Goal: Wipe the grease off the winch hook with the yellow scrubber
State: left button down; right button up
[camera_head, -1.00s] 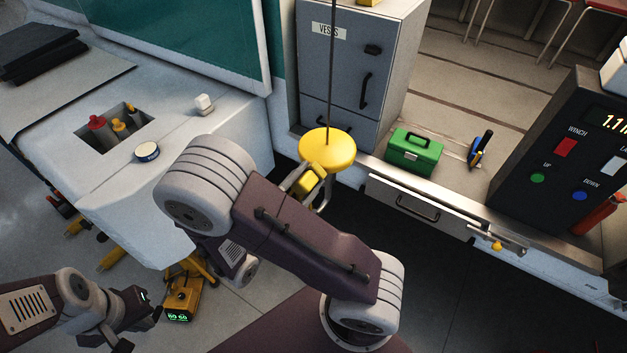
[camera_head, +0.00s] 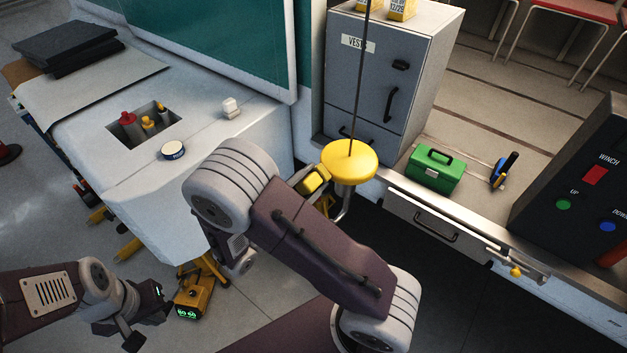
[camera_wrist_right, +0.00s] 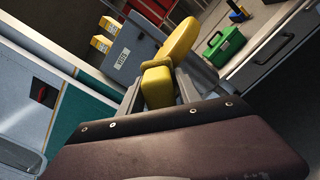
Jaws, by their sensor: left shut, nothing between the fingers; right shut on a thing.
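The winch hook hangs on a cable under a round yellow block (camera_head: 349,162); its grey metal hook (camera_head: 343,207) shows partly below. My right gripper (camera_head: 318,184) is shut on the yellow scrubber (camera_head: 313,180), close beside the hook's left side. In the right wrist view the scrubber (camera_wrist_right: 157,87) sits between the fingers, with the yellow block (camera_wrist_right: 180,40) just beyond it. I cannot tell whether scrubber and hook touch, and no grease can be made out. My left gripper (camera_head: 145,332) is shut and empty at the lower left, far from the hook.
A white counter (camera_head: 130,195) with a recessed bottle holder and a round tin (camera_head: 172,150) stands at left. A grey cabinet (camera_head: 385,75) is behind the hook. A green toolbox (camera_head: 436,169) sits on the ledge at right, near a control panel (camera_head: 585,185).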

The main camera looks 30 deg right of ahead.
aim_at(302, 190)
jog(key=shift+v, duration=2.8)
jog(key=shift+v, duration=1.65)
jog(key=shift+w+d, duration=0.1)
jog(key=shift+d, duration=0.05)
